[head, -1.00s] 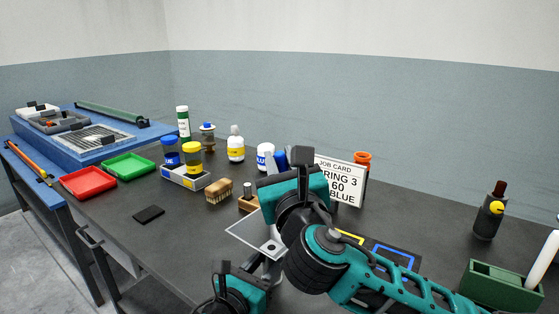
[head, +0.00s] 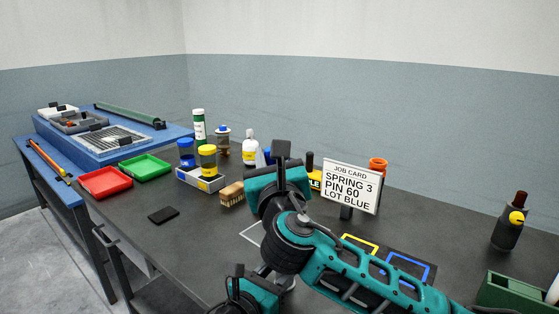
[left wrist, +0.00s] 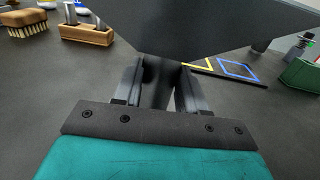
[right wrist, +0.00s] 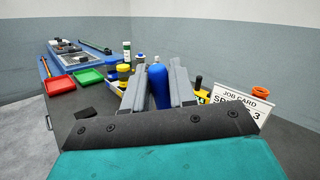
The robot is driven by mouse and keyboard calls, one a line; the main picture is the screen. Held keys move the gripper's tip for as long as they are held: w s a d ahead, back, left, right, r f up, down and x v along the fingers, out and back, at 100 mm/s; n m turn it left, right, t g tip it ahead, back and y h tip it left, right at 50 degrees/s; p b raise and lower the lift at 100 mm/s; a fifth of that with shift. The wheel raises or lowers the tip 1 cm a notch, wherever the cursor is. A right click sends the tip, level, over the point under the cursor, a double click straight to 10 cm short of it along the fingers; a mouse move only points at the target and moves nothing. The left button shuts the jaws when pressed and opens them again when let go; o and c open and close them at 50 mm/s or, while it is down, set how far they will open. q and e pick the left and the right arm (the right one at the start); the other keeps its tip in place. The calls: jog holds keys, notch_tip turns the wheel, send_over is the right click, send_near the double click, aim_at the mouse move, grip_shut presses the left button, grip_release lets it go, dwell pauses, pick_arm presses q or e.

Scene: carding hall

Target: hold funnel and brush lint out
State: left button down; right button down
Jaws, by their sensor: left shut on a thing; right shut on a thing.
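In the left wrist view my left gripper (left wrist: 157,95) is shut on the narrow spout of a dark grey funnel (left wrist: 200,25), whose wide part spreads above the fingers. In the head view the left gripper is low in the middle, largely behind my right arm, and I cannot make out the funnel there. My right gripper (right wrist: 160,90) is shut on a blue, round-ended thing (right wrist: 159,86), which looks like the brush handle. Its bristles are hidden. In the head view the right gripper (head: 281,160) is above the table, higher than the left. Lint is not visible.
A job card (head: 350,188) stands right of my right gripper. A wooden brush (head: 231,194), bottles and jars stand behind. Red (head: 105,182) and green (head: 146,168) trays lie left. Yellow and blue (head: 408,267) outlined areas and a green box (head: 515,293) lie right. The front left tabletop is mostly clear.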

jog(key=shift+w+a, duration=0.15)
jog(key=shift+w, duration=0.05)
jog(key=s+d, duration=0.4)
jog(key=d, duration=0.1)
jog(key=shift+s, duration=0.15)
dwell(0.6)
jog(key=shift+r, duration=0.1)
jog(key=shift+s+a+r, duration=1.55)
jog(key=shift+s+r, duration=0.2)
jog(key=shift+r, duration=0.1)
jog(key=shift+s+a+r, duration=0.75)
jog(key=shift+s+r, duration=0.15)
jog(key=shift+r, duration=0.05)
